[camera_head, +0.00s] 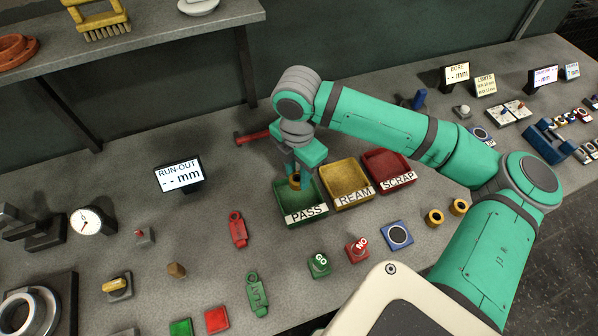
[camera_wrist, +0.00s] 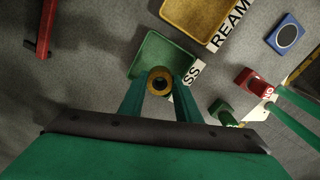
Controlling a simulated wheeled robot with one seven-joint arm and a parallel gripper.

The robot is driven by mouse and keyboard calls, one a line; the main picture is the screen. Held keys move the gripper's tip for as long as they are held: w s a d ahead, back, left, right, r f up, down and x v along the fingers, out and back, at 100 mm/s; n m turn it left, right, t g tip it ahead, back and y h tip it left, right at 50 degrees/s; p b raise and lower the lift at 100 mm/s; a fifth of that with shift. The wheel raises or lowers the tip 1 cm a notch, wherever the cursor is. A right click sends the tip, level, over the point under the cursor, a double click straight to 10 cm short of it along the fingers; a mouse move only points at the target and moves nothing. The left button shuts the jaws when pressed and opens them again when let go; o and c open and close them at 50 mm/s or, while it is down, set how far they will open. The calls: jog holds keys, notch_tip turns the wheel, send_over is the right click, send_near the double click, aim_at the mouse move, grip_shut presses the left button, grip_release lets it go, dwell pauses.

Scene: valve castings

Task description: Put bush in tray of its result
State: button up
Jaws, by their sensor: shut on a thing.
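The bush (camera_head: 295,182) is a small brass ring with a dark bore. My gripper (camera_head: 296,176) is shut on it, above the green PASS tray (camera_head: 303,216). In the wrist view the bush (camera_wrist: 160,80) sits between my two green fingertips (camera_wrist: 160,88), bore facing the camera, over the near part of the green tray (camera_wrist: 152,45). Whether it touches the tray floor I cannot tell. The yellow REAM tray (camera_head: 347,185) and the red SCRAP tray (camera_head: 388,170) stand to the right of it. I see nothing in these two trays.
A RUN-OUT display (camera_head: 179,175) reads "-- mm". Green GO (camera_head: 319,265) and red NO (camera_head: 357,250) blocks stand in front of the trays. Two brass rings (camera_head: 435,217) lie to the right. A red-handled tool (camera_head: 252,136) lies behind the trays, a red tag (camera_head: 238,230) to their left.

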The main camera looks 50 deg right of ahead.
jog(key=shift+d+f, duration=0.1)
jog(key=shift+f, duration=3.15)
jog(key=shift+f, duration=0.2)
jog(key=o, duration=1.3)
notch_tip(320, 180, up, 11)
jog(key=shift+f, duration=0.1)
